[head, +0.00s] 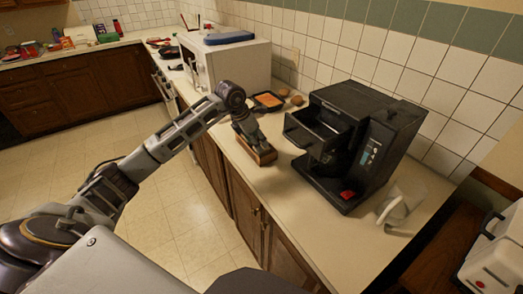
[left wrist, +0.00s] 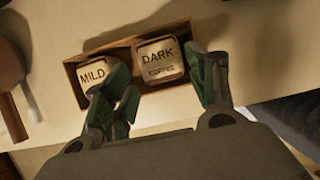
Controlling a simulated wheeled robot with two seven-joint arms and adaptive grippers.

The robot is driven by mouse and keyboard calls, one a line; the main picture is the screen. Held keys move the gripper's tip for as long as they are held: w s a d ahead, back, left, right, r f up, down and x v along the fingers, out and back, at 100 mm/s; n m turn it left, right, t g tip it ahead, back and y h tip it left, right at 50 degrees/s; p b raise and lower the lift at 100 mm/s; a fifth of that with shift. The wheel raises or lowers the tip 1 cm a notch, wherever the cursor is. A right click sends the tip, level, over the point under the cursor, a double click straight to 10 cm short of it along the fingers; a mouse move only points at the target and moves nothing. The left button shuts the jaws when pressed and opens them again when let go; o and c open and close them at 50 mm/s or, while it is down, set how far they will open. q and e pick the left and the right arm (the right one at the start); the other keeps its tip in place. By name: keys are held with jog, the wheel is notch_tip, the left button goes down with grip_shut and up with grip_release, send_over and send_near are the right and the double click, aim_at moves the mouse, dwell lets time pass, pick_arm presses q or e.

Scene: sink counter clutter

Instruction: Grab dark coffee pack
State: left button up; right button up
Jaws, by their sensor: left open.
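The dark coffee pack (left wrist: 162,60) is a pale block lettered "DARK COFFEE" in the left wrist view. It sits in the right part of a small wooden box (left wrist: 124,53), beside a pack lettered "MILD" (left wrist: 91,72). The box (head: 262,158) stands on the counter in the head view, left of the coffee machine. My left gripper (left wrist: 168,93) is open, with one green-padded finger over the gap between the packs and the other at the dark pack's right side. It is above the box in the head view (head: 248,132), hiding the packs there. My right gripper is not in view.
A black coffee machine (head: 355,145) stands close to the right of the box. A white microwave (head: 238,64) and a dark tray with orange contents (head: 268,100) are behind. The counter's front edge is near the box.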

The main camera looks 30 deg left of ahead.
pick_arm(q)
jog(key=shift+w+d+f, duration=0.3)
jog(key=shift+w+f, duration=0.05)
jog(key=shift+f, duration=0.3)
jog(key=shift+p+x, duration=0.4)
jog(key=shift+x, duration=0.45)
jog(key=shift+w+d+f, duration=0.1)
jog(key=shift+w+f, duration=0.05)
jog(key=shift+f, duration=0.25)
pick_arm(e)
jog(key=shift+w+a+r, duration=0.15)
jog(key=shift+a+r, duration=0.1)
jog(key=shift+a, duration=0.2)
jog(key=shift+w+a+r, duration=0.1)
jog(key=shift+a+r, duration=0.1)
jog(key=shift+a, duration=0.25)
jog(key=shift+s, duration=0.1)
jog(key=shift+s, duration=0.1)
pick_arm(q)
jog(key=shift+c, duration=0.2)
jog(key=c, duration=0.5)
jog(key=shift+o, duration=0.2)
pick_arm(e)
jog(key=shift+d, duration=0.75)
